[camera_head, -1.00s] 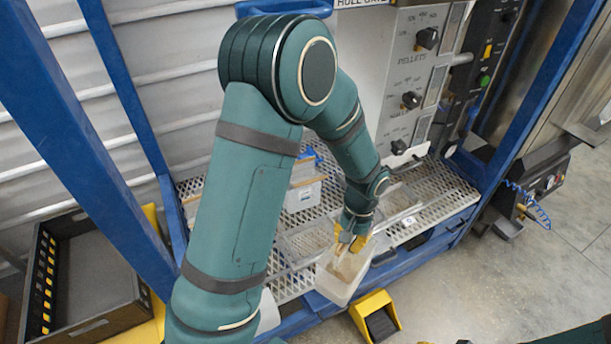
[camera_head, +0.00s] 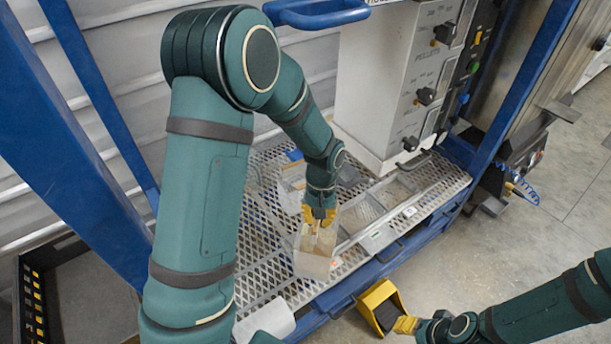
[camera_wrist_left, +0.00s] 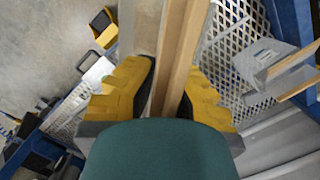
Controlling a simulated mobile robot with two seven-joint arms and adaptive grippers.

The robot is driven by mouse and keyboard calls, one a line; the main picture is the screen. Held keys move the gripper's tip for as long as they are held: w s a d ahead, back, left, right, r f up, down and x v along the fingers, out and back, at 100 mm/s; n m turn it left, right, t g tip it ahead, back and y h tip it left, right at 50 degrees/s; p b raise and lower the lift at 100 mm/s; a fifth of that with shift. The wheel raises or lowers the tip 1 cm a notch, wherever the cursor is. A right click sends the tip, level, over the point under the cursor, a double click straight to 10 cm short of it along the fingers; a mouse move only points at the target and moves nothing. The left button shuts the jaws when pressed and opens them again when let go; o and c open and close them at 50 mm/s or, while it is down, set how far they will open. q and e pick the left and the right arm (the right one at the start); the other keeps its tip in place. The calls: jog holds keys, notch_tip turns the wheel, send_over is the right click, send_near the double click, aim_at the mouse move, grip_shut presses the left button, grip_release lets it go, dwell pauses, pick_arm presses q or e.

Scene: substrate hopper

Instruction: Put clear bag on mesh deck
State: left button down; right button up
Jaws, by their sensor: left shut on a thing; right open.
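The clear bag (camera_head: 313,262) is see-through and boxy, with a tan top part. My left gripper (camera_head: 319,216) is shut on its tan top, which fills the middle of the left wrist view (camera_wrist_left: 172,60) between the yellow fingers (camera_wrist_left: 168,88). The bag hangs upright over the mesh deck (camera_head: 262,215), near its front edge. I cannot tell whether its bottom touches the mesh. The left arm hides part of the deck's left side.
A whitish container (camera_head: 290,190) with a brown edge stands on the deck behind the bag. A clear tray (camera_head: 357,212) lies right of the bag. The pellet hopper panel (camera_head: 395,90) rises behind.

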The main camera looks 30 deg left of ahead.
pick_arm(q)
jog(key=w+a+r+n+t+p, duration=0.1)
jog(key=w+a+r+n, duration=0.2)
jog(key=a+n, duration=0.65)
jog(key=w+a+r+n+t+p, duration=0.1)
jog(key=w+a+r+n, duration=0.15)
jog(key=a+n, duration=0.7)
jog(key=w+a+r+n+t+p, duration=0.1)
jog(key=w+a+r+n+p, duration=0.2)
jog(key=a+n, duration=0.65)
notch_tip(320, 180, down, 27)
jog(key=a+b, duration=0.1)
jog(key=b, duration=0.5)
jog(key=shift+s+m+b, duration=0.2)
jog(key=shift+m+b, duration=0.1)
jog(key=shift+m, duration=0.15)
jog(key=shift+f, duration=0.1)
jog(key=c, duration=1.3)
grip_release()
jog(key=shift+f, duration=0.1)
jog(key=shift+o, duration=0.2)
